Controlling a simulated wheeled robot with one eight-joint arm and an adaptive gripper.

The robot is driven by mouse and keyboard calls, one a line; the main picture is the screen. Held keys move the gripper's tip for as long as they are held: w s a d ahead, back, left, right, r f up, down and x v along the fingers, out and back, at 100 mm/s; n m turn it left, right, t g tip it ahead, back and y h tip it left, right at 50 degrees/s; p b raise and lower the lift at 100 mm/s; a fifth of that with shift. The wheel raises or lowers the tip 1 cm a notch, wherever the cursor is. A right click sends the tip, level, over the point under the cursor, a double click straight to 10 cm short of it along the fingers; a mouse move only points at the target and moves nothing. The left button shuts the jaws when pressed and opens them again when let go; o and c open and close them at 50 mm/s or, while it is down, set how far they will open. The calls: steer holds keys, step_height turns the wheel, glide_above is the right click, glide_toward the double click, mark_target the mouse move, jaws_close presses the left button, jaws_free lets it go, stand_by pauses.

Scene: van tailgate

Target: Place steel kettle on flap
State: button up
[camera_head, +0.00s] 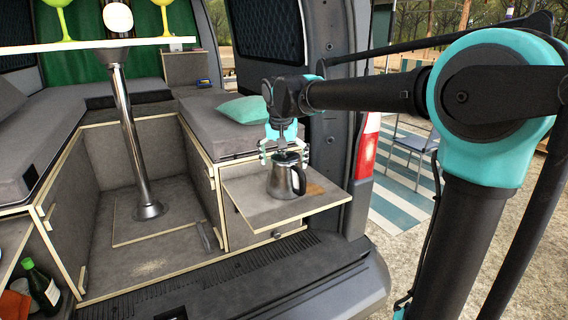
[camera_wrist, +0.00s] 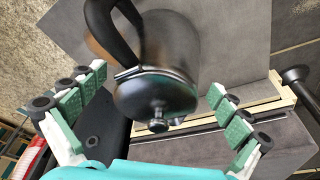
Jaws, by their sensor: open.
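The steel kettle (camera_head: 286,176) stands upright on the fold-out flap (camera_head: 245,200) at the van's rear, with its black handle toward the right in the head view. In the wrist view the kettle (camera_wrist: 158,95) shows from above, lid and knob nearest, black handle at the upper left. My gripper (camera_head: 285,150) is just above and behind the kettle in the head view. In the wrist view its fingers (camera_wrist: 155,105) are spread wide on either side of the lid, apart from it. The flap (camera_wrist: 240,35) lies beneath the kettle.
A brown patch or board (camera_head: 315,189) lies on the flap right of the kettle. A teal pillow (camera_head: 243,110) rests on the bench behind. A metal table post (camera_head: 135,140) stands left. A green bottle (camera_head: 42,288) is at lower left. The flap's front left is bare.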

mark_target(282, 180)
steer(key=shift+r, duration=0.15)
steer(key=v, duration=1.2)
